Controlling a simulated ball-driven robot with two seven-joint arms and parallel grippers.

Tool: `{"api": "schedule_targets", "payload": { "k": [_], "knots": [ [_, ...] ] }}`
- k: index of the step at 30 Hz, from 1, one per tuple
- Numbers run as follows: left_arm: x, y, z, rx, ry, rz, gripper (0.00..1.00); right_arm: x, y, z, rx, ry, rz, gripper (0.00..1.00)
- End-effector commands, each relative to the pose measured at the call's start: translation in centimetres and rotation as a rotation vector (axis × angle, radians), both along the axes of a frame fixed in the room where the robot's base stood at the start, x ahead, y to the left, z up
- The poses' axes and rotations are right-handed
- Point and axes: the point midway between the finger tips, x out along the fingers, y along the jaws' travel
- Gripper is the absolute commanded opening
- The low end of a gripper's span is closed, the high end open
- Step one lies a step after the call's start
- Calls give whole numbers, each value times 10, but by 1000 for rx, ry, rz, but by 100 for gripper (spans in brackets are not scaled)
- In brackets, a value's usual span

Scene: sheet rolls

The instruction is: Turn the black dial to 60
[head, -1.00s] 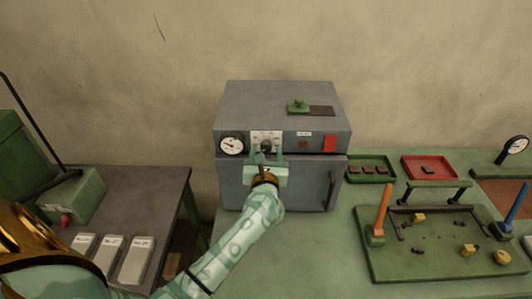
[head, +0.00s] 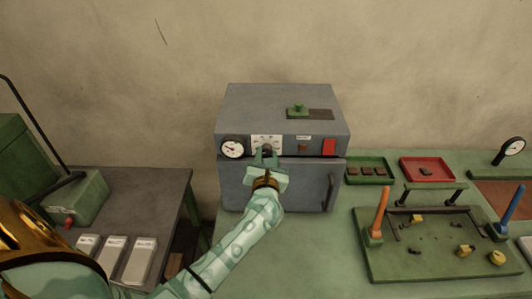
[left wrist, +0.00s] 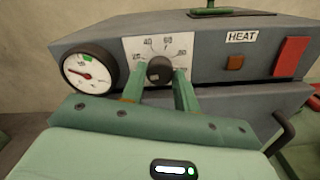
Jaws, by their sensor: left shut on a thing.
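The black dial (left wrist: 159,70) sits on a white scale plate (left wrist: 140,53) on the front of the grey oven (head: 240,108). Numbers fan around the dial, but they are small and hard to read, and the dial's pointer setting is not clear. My left gripper (head: 266,155) reaches the dial from the front. In the left wrist view its two green fingers (left wrist: 160,80) are shut on the dial, one on each side. My right gripper is not in view.
A round gauge (left wrist: 90,70) is left of the dial. A brown switch (left wrist: 235,63) and a red block (left wrist: 291,57) are to its right. The oven door handle (head: 331,190) sticks out below. Trays (head: 427,180) and a green fixture board (head: 390,262) stand on the right bench.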

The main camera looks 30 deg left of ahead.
Motion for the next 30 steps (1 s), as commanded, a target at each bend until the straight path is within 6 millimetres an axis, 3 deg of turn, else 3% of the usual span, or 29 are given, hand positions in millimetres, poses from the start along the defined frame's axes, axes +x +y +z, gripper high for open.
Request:
{"api": "schedule_targets", "payload": {
  "k": [9,30],
  "knots": [
    [0,0,4,253,156,-1,8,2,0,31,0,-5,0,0],
    [0,-1,2,818,504,-1,8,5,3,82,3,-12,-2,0]
  ]
}}
